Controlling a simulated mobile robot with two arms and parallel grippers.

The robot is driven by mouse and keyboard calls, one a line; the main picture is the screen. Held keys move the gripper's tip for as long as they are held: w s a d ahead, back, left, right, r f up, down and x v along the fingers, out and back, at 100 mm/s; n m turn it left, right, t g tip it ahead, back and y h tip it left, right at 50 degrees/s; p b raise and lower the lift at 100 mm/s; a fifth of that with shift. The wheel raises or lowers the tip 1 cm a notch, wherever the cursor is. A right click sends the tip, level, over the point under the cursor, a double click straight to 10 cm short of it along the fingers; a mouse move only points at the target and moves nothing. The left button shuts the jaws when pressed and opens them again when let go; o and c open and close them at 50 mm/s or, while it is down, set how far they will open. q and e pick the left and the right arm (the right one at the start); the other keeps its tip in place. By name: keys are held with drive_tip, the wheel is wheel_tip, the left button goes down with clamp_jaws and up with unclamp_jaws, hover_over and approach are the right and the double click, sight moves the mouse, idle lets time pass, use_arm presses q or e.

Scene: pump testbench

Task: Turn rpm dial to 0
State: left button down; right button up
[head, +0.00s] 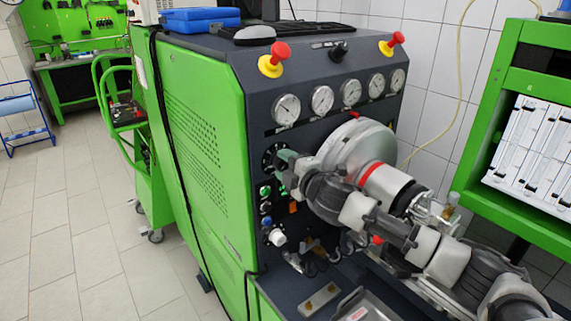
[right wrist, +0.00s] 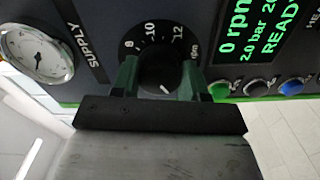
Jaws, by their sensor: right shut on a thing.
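The rpm dial is a round black knob (right wrist: 160,66) on a dark scale with white numbers; 8, 10 and 12 show in the right wrist view. A short white mark on the knob points toward my palm, away from those numbers. My right gripper (right wrist: 159,76) has its two green fingers shut on either side of the knob. In the head view, the right gripper (head: 284,159) reaches the dial's dark plate (head: 268,158) on the bench front and hides most of it. The zero on the scale is hidden. My left gripper is not in view.
A green display (right wrist: 256,38) reads 0 rpm, 2.0 bar and READY. A SUPPLY gauge (right wrist: 37,54) is beside the dial. Green (right wrist: 219,90) and blue (right wrist: 291,86) buttons sit close to the fingers.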

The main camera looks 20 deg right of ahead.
drive_tip(key=shift+f, duration=0.1)
drive_tip(key=o, duration=0.9)
drive_tip(key=shift+o, duration=0.2)
drive_tip(key=shift+s+d, duration=0.2)
drive_tip(key=shift+s, duration=0.25)
drive_tip(key=b+v, duration=0.3)
drive_tip(key=v, duration=0.7)
drive_tip(key=shift+b, duration=0.4)
drive_tip(key=shift+a, duration=0.1)
